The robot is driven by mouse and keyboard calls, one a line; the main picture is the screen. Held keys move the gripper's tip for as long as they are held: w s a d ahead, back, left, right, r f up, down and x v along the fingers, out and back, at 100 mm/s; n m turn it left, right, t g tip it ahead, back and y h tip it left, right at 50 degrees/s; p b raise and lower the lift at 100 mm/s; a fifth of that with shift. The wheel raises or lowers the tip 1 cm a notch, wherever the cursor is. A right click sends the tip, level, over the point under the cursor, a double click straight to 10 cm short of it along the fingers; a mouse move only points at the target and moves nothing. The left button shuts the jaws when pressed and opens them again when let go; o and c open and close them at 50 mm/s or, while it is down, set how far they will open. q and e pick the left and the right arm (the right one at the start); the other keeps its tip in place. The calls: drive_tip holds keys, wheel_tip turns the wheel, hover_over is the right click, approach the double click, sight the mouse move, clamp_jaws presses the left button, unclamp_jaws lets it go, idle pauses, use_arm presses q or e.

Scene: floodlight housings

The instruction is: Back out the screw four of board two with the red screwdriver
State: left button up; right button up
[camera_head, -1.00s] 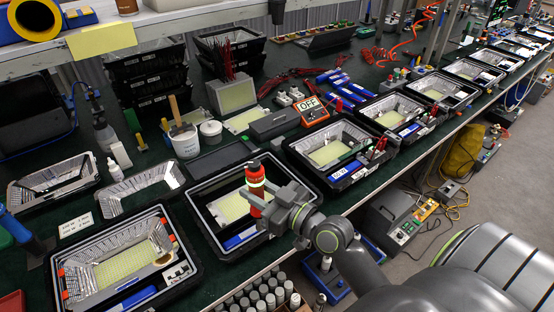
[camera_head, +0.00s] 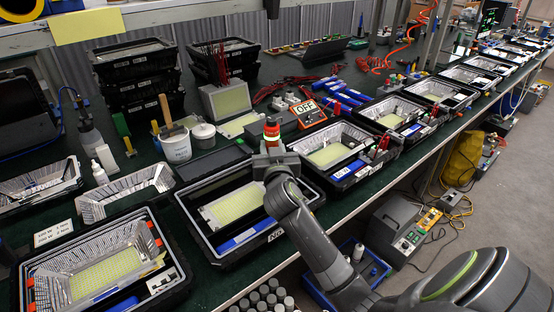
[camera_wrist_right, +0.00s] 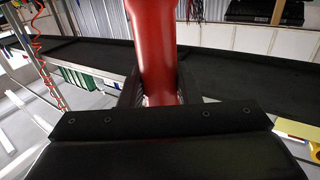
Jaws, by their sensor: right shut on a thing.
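My right gripper (camera_head: 276,160) is shut on the red screwdriver (camera_head: 271,133), near the back edge of the second housing (camera_head: 262,252). The screwdriver's red handle also fills the middle of the right wrist view (camera_wrist_right: 157,45), between the dark fingers. Its tip is hidden behind my gripper and wrist. A yellow board (camera_head: 234,204) lies in that second housing, left of my arm, with a blue block beside it. Another yellow board (camera_head: 104,272) lies in the near-left housing. Single screws are too small to make out. My left gripper is not in view.
A white bucket (camera_head: 177,148) with a brush stands behind the housings. An orange-faced device reading OFF (camera_head: 308,113) stands behind the third housing (camera_head: 333,152). Empty reflector frames (camera_head: 124,190) lie at left. Several capped cylinders (camera_head: 262,298) stand below the bench's front edge.

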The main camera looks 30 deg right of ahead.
drive_tip(key=shift+w+d+f+m+g+h+b, duration=0.2)
drive_tip(key=shift+d+f+m+g+h+b, duration=0.1)
drive_tip(key=shift+d+h+b, duration=0.15)
drive_tip(key=shift+w+d+f+m+g+h+b, duration=0.15)
drive_tip(key=shift+d+m+g+h+b, duration=0.05)
drive_tip(key=shift+d+m+h+b, duration=0.2)
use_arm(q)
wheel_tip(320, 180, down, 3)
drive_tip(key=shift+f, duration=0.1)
use_arm(e)
drive_tip(key=shift+d+r+h, duration=0.15)
drive_tip(key=shift+d+h, duration=0.05)
drive_tip(key=shift+h, duration=0.25)
drive_tip(key=shift+r, duration=0.1)
use_arm(q)
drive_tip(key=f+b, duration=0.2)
drive_tip(key=b, duration=0.1)
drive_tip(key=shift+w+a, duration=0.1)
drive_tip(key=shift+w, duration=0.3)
use_arm(e)
wheel_tip(320, 180, down, 4)
drive_tip(key=shift+r, duration=0.2)
use_arm(q)
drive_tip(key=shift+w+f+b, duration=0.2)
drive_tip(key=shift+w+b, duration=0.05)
drive_tip(key=shift+b, duration=0.05)
use_arm(e)
drive_tip(key=shift+f, duration=0.15)
